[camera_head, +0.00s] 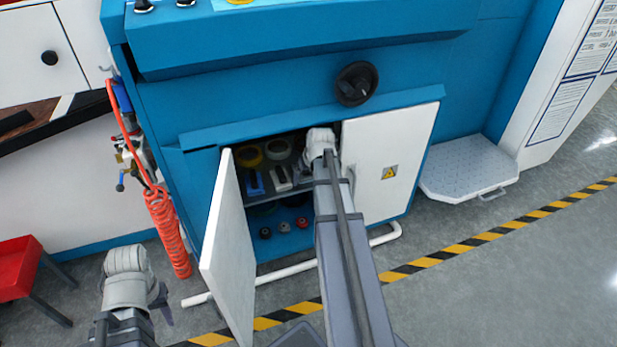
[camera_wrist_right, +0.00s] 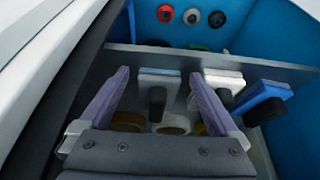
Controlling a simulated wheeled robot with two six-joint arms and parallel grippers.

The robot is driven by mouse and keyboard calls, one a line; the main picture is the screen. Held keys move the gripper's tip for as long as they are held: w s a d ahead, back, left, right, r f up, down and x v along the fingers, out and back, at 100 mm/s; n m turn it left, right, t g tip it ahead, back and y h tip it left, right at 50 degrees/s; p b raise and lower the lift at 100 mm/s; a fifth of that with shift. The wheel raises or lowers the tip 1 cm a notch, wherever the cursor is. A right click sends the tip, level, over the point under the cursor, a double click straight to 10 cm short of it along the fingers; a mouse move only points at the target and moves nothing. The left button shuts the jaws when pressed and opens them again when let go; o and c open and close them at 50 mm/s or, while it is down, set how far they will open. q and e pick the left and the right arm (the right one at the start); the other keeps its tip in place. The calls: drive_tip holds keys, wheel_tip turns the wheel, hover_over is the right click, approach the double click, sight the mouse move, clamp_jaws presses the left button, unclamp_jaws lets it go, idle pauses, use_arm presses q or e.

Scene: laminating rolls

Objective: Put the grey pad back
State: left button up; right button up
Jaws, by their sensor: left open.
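A pale grey pad with a dark handle (camera_wrist_right: 159,79) sits at the front edge of the cabinet shelf (camera_wrist_right: 120,58). In the right wrist view it lies between the two fingers of my right gripper (camera_wrist_right: 158,84). The fingers are apart, with a small gap on each side of the pad. In the head view my right arm reaches into the open cabinet, and its wrist hides most of this gripper. My left gripper (camera_head: 163,304) is open and empty, low at the left, outside the cabinet.
A white pad (camera_wrist_right: 224,82) and a blue pad (camera_wrist_right: 262,98) stand beside the grey one. Tape rolls (camera_head: 277,149) lie behind. Small round items (camera_head: 284,227) are below the shelf. The left cabinet door (camera_head: 229,255) stands open; the right door (camera_head: 390,160) flanks my arm.

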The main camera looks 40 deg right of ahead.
drive_tip(key=shift+r, duration=0.15)
drive_tip(key=d+p+v, duration=0.1)
drive_tip(key=p+v, duration=0.6)
drive_tip(key=shift+a+r, duration=0.3)
drive_tip(key=shift+a, duration=0.25)
